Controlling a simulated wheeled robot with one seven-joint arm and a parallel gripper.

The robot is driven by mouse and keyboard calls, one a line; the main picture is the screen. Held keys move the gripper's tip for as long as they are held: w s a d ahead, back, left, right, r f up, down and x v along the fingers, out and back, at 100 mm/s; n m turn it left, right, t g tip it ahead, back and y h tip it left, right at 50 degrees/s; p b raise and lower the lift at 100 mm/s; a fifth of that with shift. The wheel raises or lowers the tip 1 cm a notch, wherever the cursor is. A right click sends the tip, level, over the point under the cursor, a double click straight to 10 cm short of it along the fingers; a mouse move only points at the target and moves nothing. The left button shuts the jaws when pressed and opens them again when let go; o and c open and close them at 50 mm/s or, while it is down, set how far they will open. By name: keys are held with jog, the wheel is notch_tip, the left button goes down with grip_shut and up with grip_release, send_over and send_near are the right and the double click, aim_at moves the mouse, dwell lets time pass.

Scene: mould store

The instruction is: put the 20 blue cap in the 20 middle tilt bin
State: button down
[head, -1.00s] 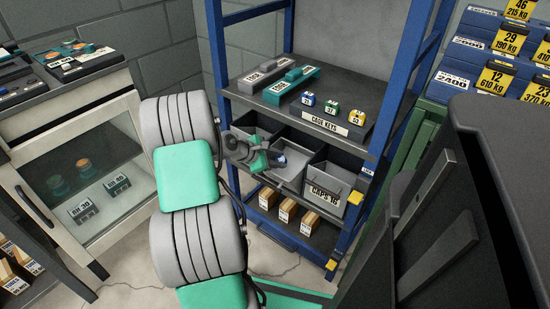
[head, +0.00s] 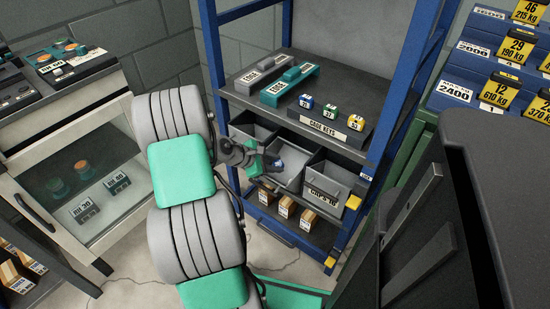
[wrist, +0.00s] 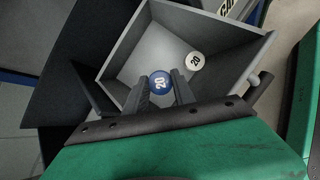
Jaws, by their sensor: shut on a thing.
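The blue cap marked 20 (wrist: 160,80) is between the fingertips of my gripper (wrist: 161,90), which is shut on it. It shows in the head view as a small blue spot (head: 279,164). The middle tilt bin (wrist: 133,59) is grey and tipped open, and my fingers and the cap are over its opening. How deep they are inside is hard to tell. A white cap marked 20 (wrist: 194,61) lies in the bin, to the right of the blue cap. In the head view the bin (head: 291,178) is partly hidden by my gripper (head: 274,163).
A bin on the right (head: 325,185) is labelled CAPS. Blue rack posts (head: 394,90) flank the bins. Small cartons (head: 286,207) stand below. A glass-front cabinet (head: 75,190) is at left.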

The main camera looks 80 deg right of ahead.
jog(key=shift+w+a+r+p, duration=0.1)
jog(key=shift+a+r+p, duration=0.1)
jog(key=shift+a+p, duration=0.25)
jog(key=shift+w+a+r+p, duration=0.25)
jog(key=shift+a+r+p, duration=0.35)
jog(key=shift+r, duration=0.2)
jog(key=shift+w+a+r+p, duration=0.25)
jog(key=shift+a+r+p, duration=0.3)
jog(key=shift+r, duration=0.2)
